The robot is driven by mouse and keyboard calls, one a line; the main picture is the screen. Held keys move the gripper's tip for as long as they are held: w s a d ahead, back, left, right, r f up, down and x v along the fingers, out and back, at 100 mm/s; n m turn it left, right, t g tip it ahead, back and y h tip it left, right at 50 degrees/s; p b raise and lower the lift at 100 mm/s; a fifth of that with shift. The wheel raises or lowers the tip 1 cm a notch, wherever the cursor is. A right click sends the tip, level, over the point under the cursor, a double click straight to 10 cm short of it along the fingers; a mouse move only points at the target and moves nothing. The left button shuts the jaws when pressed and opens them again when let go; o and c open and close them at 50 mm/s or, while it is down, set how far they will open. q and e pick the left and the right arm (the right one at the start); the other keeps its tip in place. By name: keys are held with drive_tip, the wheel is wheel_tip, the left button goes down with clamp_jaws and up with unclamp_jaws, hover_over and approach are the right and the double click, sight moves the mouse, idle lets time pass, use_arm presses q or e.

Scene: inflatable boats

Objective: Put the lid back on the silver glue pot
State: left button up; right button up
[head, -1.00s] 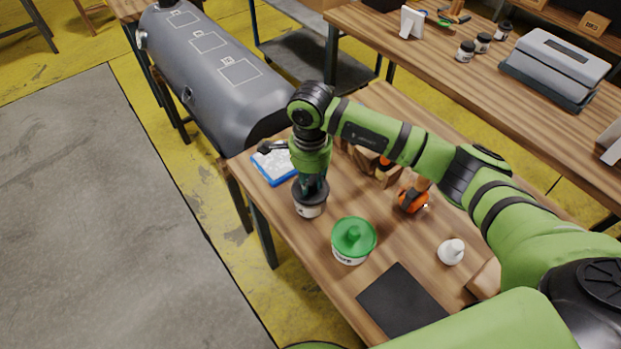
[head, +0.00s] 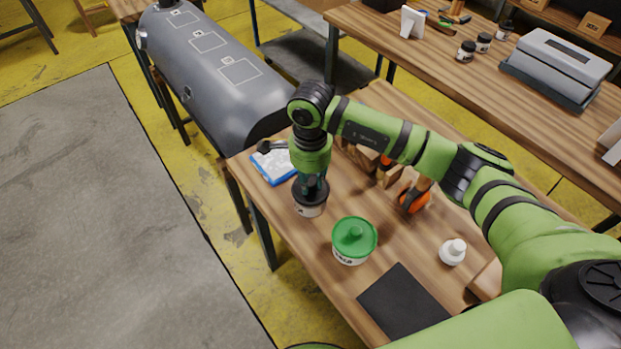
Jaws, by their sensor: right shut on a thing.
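The silver glue pot (head: 308,210) stands on the wooden table, left of the green-lidded pot. A dark lid (head: 299,190) is at its top, level with or just over the rim; I cannot tell whether it is fully seated. My right gripper (head: 312,188) points down from above and is shut on the lid's top, with the fingers partly hidden by the wrist. My left gripper is not in view.
A pot with a green lid (head: 354,236) stands close, to the lower right. A dark mat (head: 402,302), a white bottle (head: 453,252), an orange tape dispenser (head: 414,198) and a blue-and-white packet (head: 272,165) also lie on the table. The table's left edge is near the silver pot.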

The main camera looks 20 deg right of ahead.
drive_tip(key=shift+b, duration=0.3)
idle(0.4)
idle(0.3)
drive_tip(key=o, duration=1.4)
drive_tip(key=shift+o, duration=0.2)
drive_tip(key=shift+r+p, duration=1.75)
drive_tip(key=shift+r, duration=1.75)
clamp_jaws()
